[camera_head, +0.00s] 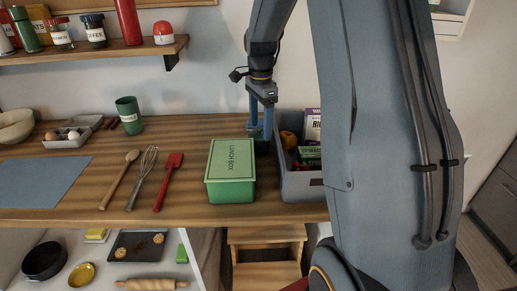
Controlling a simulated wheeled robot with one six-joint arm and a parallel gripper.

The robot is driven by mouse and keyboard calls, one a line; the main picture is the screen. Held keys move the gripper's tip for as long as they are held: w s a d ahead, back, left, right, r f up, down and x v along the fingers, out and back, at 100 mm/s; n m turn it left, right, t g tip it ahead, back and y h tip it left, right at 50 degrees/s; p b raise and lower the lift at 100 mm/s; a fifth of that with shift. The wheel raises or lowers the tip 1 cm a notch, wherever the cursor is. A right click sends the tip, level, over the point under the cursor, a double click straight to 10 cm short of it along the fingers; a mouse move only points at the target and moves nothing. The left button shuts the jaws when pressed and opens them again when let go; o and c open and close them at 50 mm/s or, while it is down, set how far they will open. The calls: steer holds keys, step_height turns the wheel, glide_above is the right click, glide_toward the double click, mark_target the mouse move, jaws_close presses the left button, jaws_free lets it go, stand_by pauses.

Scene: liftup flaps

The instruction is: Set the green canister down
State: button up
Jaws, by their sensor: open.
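My gripper (261,134) points straight down at the counter, between the green lunch box and the grey crate. Its two blue fingers are apart. A dark green object (262,147) shows low between and behind the fingertips, seemingly standing on the counter. It is small and partly hidden, so I cannot tell if it is the canister or if the fingers touch it. Another dark green canister (130,118) with a pale label stands upright at the counter's back left, well away from my gripper.
The lunch box (229,170) stands close left of my gripper. The grey crate (301,188), holding food packages, is close right. A whisk (143,172), wooden spoon (120,178) and red spatula (169,180) lie left. A wall shelf (90,51) holds jars. Counter behind the lunch box is clear.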

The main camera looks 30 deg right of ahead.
mark_target(259, 134)
steer(key=shift+w+f+p, duration=0.2)
steer(key=shift+f+p, duration=0.4)
steer(key=shift+f, duration=1.25)
steer(key=shift+w+f+p, duration=0.15)
steer(key=shift+f+p, duration=0.4)
steer(key=shift+f, duration=1.25)
steer(key=c, duration=1.1)
step_height(259, 134, up, 18)
steer(key=b, duration=0.3)
steer(key=shift+b, duration=0.4)
